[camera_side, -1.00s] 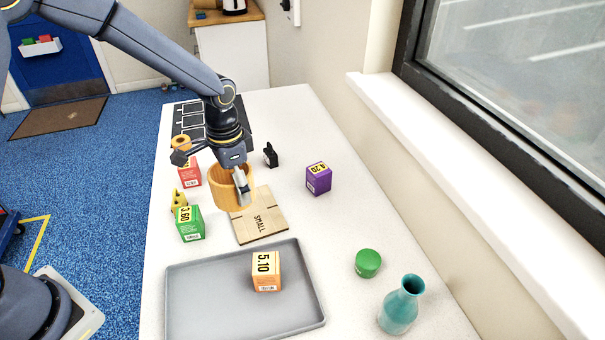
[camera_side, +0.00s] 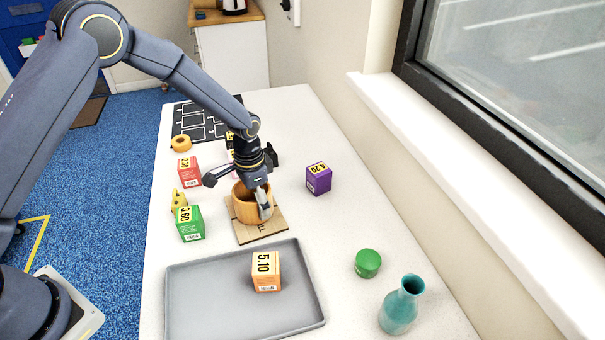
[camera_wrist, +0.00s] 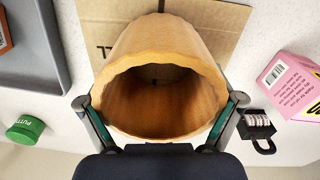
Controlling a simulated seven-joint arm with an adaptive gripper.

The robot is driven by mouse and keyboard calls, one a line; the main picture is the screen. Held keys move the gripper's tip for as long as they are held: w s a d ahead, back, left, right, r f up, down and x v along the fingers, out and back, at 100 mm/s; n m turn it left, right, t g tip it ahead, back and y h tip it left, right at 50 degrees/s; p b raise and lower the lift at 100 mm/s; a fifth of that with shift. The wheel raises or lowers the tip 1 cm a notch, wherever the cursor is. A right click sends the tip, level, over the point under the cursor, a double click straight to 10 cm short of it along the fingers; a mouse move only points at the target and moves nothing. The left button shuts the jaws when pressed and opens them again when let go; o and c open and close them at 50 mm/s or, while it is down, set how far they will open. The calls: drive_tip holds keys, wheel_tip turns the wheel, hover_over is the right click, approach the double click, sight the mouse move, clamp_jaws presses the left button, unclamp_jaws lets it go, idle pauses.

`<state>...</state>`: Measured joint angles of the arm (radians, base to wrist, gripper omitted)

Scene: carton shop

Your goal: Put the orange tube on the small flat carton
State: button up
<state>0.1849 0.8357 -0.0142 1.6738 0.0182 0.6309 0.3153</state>
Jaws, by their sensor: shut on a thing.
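The orange tube (camera_side: 246,207) is a short, wide, open-ended ring, upright in the side view. It is over the small flat carton (camera_side: 262,232), a flat brown board with dark lettering, partly hidden by the tube. The tube's lower edge appears at or very close to the carton's surface; I cannot tell whether they touch. My gripper (camera_side: 264,203) is shut on the tube. In the wrist view the tube (camera_wrist: 160,95) fills the middle between my two fingers, with the carton (camera_wrist: 105,25) behind it.
A grey tray (camera_side: 205,295) holds an orange box (camera_side: 266,272) in front. A green box (camera_side: 190,223), a yellow object (camera_side: 178,200) and a red box (camera_side: 189,172) stand left. A purple box (camera_side: 318,178), green lid (camera_side: 367,263) and teal vase (camera_side: 400,308) stand right. A padlock (camera_wrist: 257,125) lies nearby.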

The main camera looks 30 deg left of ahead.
drive_tip(key=o, duration=0.6)
drive_tip(key=shift+c, duration=0.2)
wheel_tip(320, 180, up, 12)
drive_tip(key=s+a+r+n+t, duration=0.1)
drive_tip(key=s+a+r, duration=0.1)
drive_tip(key=s+r, duration=0.4)
drive_tip(key=s+a+r+n+t, duration=0.1)
drive_tip(key=s+a+r, duration=0.2)
drive_tip(key=r, duration=0.4)
drive_tip(key=s+a+r+n+t, duration=0.1)
drive_tip(key=s+a+n, duration=0.1)
drive_tip(key=s, duration=0.6)
drive_tip(key=s+a+r+n+t, duration=0.1)
drive_tip(key=s+r+n+t, duration=0.1)
drive_tip(key=s, duration=0.5)
drive_tip(key=shift+s+a+r+t, duration=0.15)
drive_tip(key=shift+s+a+t, duration=0.15)
drive_tip(key=shift+s+a, duration=0.1)
